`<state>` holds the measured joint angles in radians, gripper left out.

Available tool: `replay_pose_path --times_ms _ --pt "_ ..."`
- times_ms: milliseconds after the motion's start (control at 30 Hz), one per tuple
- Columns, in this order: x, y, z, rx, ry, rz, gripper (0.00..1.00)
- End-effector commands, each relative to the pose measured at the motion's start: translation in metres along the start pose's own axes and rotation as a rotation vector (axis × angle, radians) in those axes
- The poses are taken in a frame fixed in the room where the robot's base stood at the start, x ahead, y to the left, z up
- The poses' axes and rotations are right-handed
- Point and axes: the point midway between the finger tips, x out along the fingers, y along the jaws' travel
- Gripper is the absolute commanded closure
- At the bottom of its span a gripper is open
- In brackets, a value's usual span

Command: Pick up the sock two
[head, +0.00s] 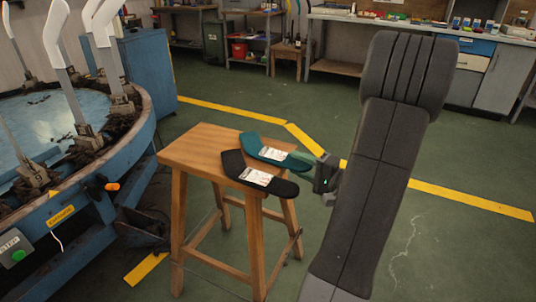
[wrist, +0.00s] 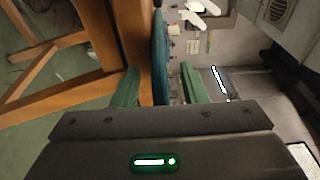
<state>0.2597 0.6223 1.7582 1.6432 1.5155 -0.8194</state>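A teal sock (head: 292,161) with a white label lies on the wooden stool (head: 195,146), its right end sticking out past the edge. A black sock (head: 284,188) with a white label lies in front of it, also overhanging on the right. I cannot tell from the pictures which one is sock two. My gripper (head: 318,168) is at the teal sock's overhanging end. In the wrist view its two green fingers (wrist: 158,78) stand open. The teal sock (wrist: 160,48) shows edge-on between them, with gaps on both sides. The black sock cannot be made out in the wrist view.
A round blue machine (head: 100,215) with upright white sock forms (head: 57,25) stands left of the stool. A workbench (head: 400,22) runs along the back. The green floor behind the stool is clear, crossed by yellow lines.

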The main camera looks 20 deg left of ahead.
Motion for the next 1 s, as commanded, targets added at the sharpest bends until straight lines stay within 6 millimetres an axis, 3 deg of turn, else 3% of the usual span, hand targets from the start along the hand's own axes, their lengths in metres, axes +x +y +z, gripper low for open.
replay_pose_path --times_ms 167,367,733,1000 --pt "0.000 0.000 0.000 0.000 0.001 0.000 0.61" --pt "0.000 0.000 0.000 0.000 0.000 0.000 0.98" --pt "0.000 -0.006 0.000 -0.002 0.000 0.000 0.99" --pt "0.000 -0.057 0.000 -0.007 0.000 0.000 0.99"
